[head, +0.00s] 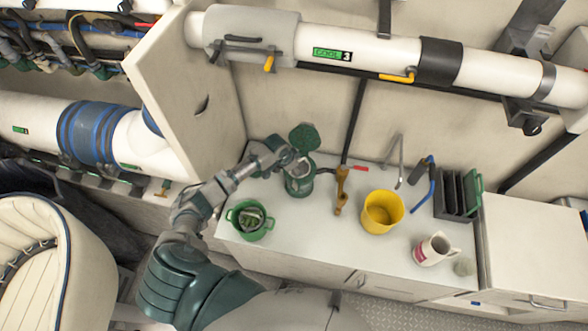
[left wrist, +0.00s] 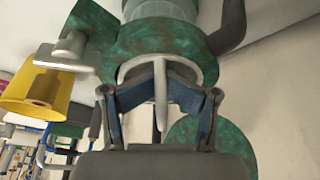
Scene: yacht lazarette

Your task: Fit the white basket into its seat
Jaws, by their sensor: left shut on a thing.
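The white basket (head: 294,166) shows as a pale rim at the mouth of a green strainer housing (head: 300,187) on the counter. My left gripper (head: 288,161) is over that mouth. In the left wrist view my left gripper (left wrist: 160,72) is shut on a thin white upright part of the basket (left wrist: 161,100). The housing's green round rim (left wrist: 208,66) surrounds the basket there. I cannot tell how deep the basket sits, as my gripper hides part of it. A green lid (head: 304,137) stands open behind the housing. My right gripper is not in view.
A green tub (head: 236,212) with dark green stuff stands at front left. A brown tool (head: 341,190), yellow bucket (head: 382,223), white jug (head: 428,252) and dark rack (head: 447,205) stand to the right. A cabinet door (head: 190,80) is close to my arm.

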